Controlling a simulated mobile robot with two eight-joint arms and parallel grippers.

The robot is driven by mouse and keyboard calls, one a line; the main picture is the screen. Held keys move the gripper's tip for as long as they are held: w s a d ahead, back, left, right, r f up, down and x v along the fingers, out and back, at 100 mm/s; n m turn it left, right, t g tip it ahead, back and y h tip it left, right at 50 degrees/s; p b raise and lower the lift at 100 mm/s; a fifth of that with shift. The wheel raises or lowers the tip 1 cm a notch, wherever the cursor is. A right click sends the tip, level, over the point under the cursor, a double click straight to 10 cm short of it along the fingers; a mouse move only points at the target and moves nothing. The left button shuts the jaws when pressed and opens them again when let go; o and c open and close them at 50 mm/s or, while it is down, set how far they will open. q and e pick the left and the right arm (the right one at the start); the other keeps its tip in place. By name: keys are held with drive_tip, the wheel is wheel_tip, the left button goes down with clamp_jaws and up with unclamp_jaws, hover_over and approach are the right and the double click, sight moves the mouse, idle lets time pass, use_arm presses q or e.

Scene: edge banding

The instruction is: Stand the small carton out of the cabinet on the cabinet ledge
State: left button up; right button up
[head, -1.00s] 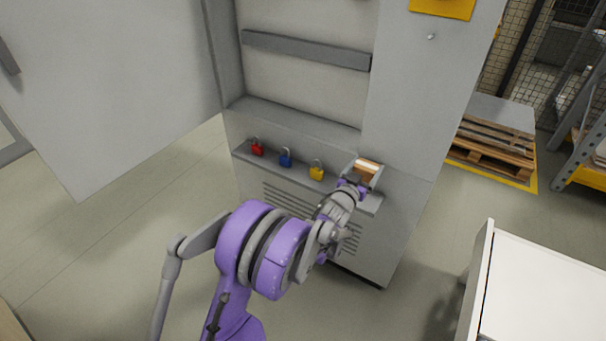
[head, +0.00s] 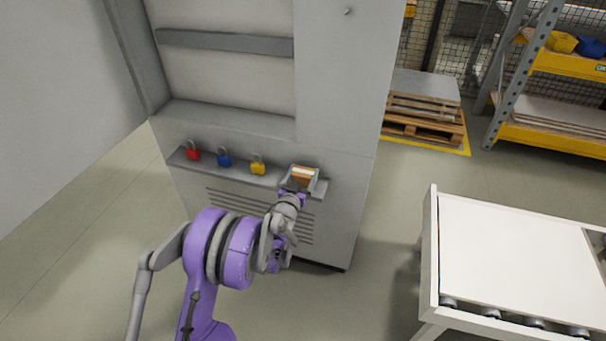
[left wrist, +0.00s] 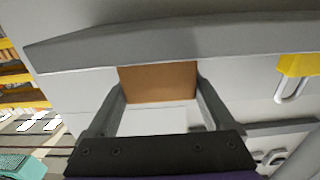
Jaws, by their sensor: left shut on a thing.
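The small carton (head: 303,174), brown with a white band, is at the right end of the cabinet ledge (head: 231,171). My left gripper (head: 299,184) is shut on it, with one finger on each side. In the left wrist view the carton (left wrist: 158,84) sits between the two fingers (left wrist: 158,100), its brown and white faces toward the camera. Whether its base touches the ledge is hidden by the gripper. The cabinet (head: 340,120) stands open, its door (head: 60,100) swung to the left. My right gripper is not in view.
Red (head: 193,153), blue (head: 224,158) and yellow (head: 258,166) padlocks sit on the ledge left of the carton. A white-topped roller table (head: 520,260) stands at the right. A pallet (head: 425,120) and shelving (head: 560,100) stand behind.

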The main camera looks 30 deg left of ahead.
use_arm(q)
drive_tip(key=shift+f, duration=0.15)
drive_tip(key=o, duration=1.1)
